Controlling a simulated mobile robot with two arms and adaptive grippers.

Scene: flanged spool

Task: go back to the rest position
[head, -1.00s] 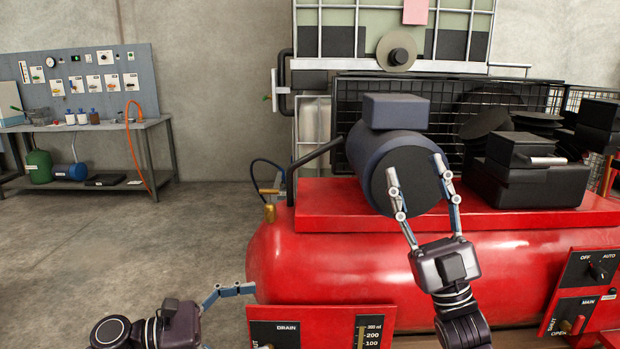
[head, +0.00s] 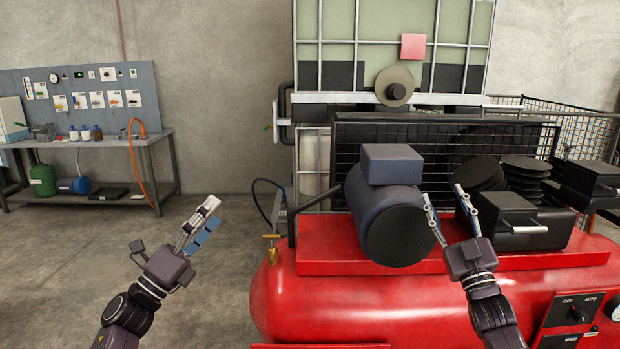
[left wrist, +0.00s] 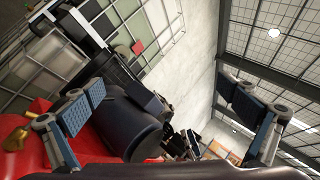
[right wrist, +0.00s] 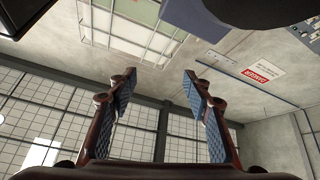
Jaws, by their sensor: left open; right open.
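My left gripper (head: 207,218) is raised over the bare floor left of the red compressor tank (head: 330,305). Its fingers point up and right and hold nothing; in the left wrist view its fingers (left wrist: 165,95) are wide apart. My right gripper (head: 444,196) points up beside the dark blue motor (head: 385,215), in front of the compressor. Its fingers (right wrist: 159,78) are apart and empty in the right wrist view. A grey-tan flanged disc with a dark hub (head: 397,88) is on the caged tank's front. Both grippers are well away from it.
A black pump block (head: 520,218) is right of my right gripper. A wire guard (head: 440,145) is behind the motor. A brass valve (head: 271,250) is on the compressor's left end. A workbench (head: 95,140) stands far left, with open floor before it.

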